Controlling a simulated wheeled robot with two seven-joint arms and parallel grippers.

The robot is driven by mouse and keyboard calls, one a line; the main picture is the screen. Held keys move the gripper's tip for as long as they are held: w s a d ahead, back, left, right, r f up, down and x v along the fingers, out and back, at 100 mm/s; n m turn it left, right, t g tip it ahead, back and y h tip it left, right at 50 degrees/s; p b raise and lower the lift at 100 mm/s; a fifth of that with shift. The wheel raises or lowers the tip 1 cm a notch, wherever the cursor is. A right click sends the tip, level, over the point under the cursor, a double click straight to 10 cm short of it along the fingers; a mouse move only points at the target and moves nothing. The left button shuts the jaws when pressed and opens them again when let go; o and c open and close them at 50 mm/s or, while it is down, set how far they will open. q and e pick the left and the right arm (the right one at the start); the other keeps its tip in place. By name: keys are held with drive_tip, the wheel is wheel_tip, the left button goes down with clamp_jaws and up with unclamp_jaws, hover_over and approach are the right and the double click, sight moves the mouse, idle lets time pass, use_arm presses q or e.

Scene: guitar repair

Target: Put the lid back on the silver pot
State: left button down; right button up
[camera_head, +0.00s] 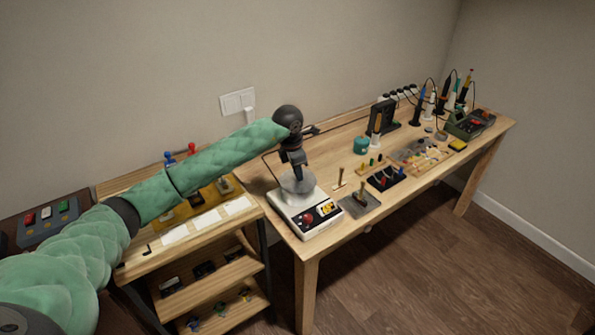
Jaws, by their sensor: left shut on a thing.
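The silver pot (300,202) sits in the top of a white box-shaped unit with a red knob and a yellow part, at the near left end of the long table. A round grey lid (297,183) is at the pot's mouth, right under my left gripper. My left gripper (296,170) points down over the pot and is shut on the lid's top, its fingertips partly lost against the grey. I cannot tell whether the lid rests on the rim or hangs slightly above it. My right gripper is not in view.
The white unit (318,222) stands near the table's front edge. A grey plate with a small upright tool (361,200) is just right of it. A teal round container (361,145), trays and soldering tools fill the far table (330,150). A wooden shelf (210,285) stands left.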

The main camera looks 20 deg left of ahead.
use_arm(q)
drive_tip(key=shift+b, duration=0.4)
idle(0.5)
drive_tip(key=c, duration=0.7)
unclamp_jaws()
drive_tip(key=shift+c, duration=0.2)
drive_tip(key=shift+r+p, duration=0.7)
drive_tip(key=shift+r, duration=2.8)
clamp_jaws()
